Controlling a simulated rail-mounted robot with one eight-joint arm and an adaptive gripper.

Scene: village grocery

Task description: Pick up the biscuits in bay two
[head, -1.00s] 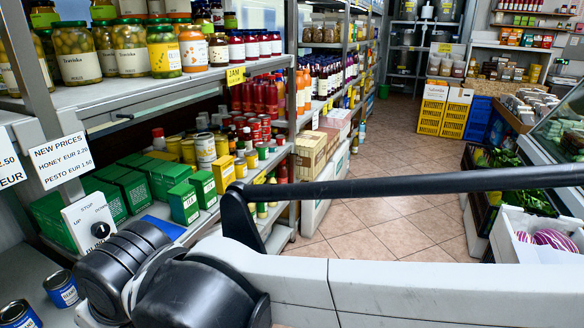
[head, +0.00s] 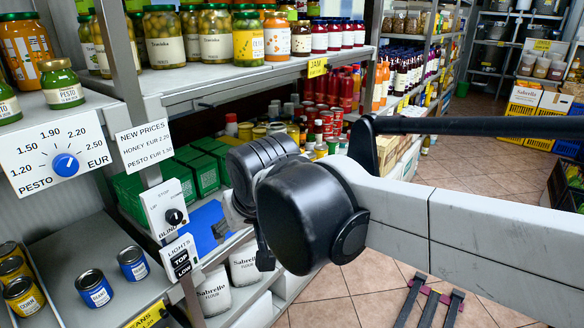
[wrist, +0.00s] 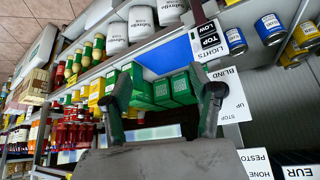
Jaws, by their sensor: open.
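Several green cartons (head: 196,165) stand grouped on the middle shelf in the head view. In the wrist view, the green cartons (wrist: 160,88) show beyond and between the fingers of my gripper (wrist: 163,100). The fingers are spread apart, with nothing held. I cannot read the word biscuits on any pack, so I cannot tell whether these cartons are the biscuits. In the head view my arm's dark joints cover part of the shelf front, and my gripper is mostly hidden behind them.
A blue sheet (head: 206,227) lies on the shelf in front of the cartons. The blind switch box (head: 168,207) and lights panel (head: 180,257) are close by on the post. White flour bags (head: 246,264) stand below, and jars (head: 208,33) fill the shelf above.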

